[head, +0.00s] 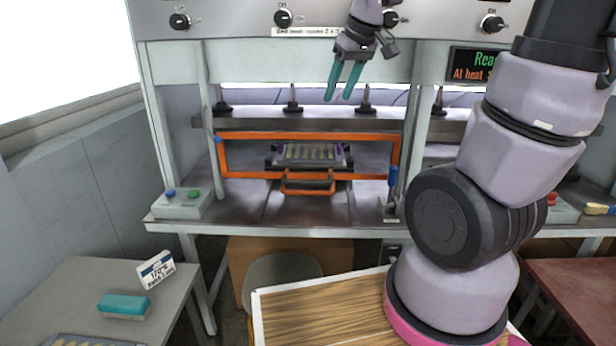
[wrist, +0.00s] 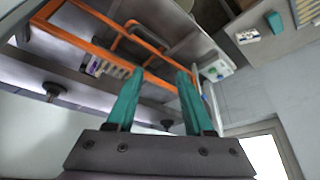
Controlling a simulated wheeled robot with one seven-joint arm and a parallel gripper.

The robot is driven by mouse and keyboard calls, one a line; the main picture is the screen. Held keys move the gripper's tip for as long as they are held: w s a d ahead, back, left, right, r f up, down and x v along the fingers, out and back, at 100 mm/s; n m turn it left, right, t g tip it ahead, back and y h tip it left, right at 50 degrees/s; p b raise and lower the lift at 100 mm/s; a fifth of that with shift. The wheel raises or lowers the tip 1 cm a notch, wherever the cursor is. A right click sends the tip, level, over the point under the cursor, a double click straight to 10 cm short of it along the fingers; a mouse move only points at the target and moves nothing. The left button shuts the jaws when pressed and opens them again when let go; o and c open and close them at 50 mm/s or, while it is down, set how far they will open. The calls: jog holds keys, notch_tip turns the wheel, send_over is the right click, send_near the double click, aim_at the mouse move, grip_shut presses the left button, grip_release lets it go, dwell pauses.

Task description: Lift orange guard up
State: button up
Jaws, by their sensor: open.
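The orange guard (head: 307,137) is a rectangular frame across the front of the press, with its bottom bar just above the press table. Through it shows a mould tray (head: 312,154) with wooden spoon shapes, and an orange-and-black handle (head: 307,183) sits in front of it. The guard also shows at upper left in the wrist view (wrist: 75,43). My gripper (head: 344,99) has teal fingers, is open and empty, and is above the guard, in front of the upper press. In the wrist view the fingers (wrist: 159,72) are apart with nothing between them.
A control box (head: 182,203) with blue and green buttons stands left of the guard. A blue-handled lever (head: 392,178) stands at its right. A side table (head: 75,305) at lower left holds a teal block (head: 123,306) and a sign (head: 156,269). A display (head: 475,64) is at upper right.

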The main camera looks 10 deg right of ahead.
jog(key=w+a+f+n+g+h, duration=0.1)
jog(key=w+a+f+n+g, duration=0.15)
jog(key=w+f+n, duration=0.5)
jog(key=n+h, duration=0.2)
jog(key=n, duration=0.2)
send_near(308, 176)
jog(key=s+r, duration=0.3)
jog(key=s, duration=0.2)
jog(key=shift+m, duration=0.25)
jog(key=x, duration=0.7)
jog(key=a+x, duration=0.1)
jog(key=x, duration=0.2)
jog(key=shift+w+f, duration=0.25)
jog(key=shift+f, duration=0.15)
jog(key=shift+c, duration=0.4)
grip_shut()
